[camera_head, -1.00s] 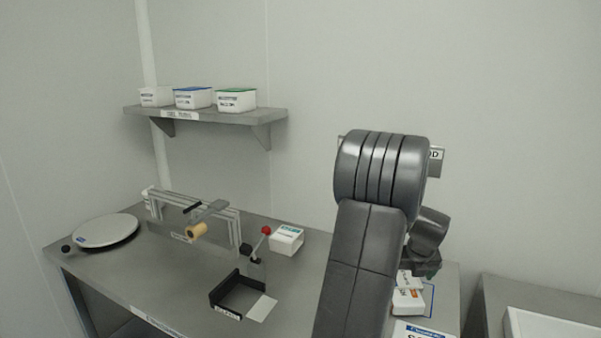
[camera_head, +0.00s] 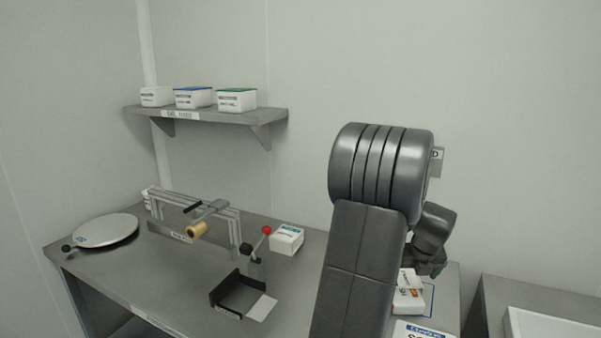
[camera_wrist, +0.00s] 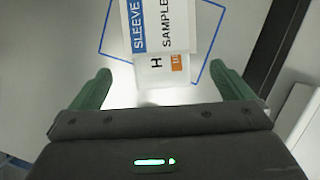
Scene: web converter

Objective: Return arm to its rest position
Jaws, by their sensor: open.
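My gripper (camera_wrist: 163,92) shows in the wrist view with its two green fingers spread apart and nothing between them that I can see held. Below it, a white sleeve box (camera_wrist: 160,25) with a blue label reading "SLEEVE SAMPLE" lies inside a blue outline on the grey bench (camera_head: 190,285). A white piece with an orange mark (camera_wrist: 165,70) adjoins it. In the head view my arm stands at the right of the bench. The gripper (camera_head: 437,270) is mostly hidden there, just above a white box (camera_head: 408,298).
A fixture with a roll (camera_head: 196,230), a red-knobbed lever (camera_head: 266,230), a black-edged tray (camera_head: 228,310), a round plate (camera_head: 105,231) and a white box with green label (camera_head: 287,239) stand on the bench. A wall shelf (camera_head: 205,115) holds lidded boxes. Another surface (camera_head: 500,290) lies at right.

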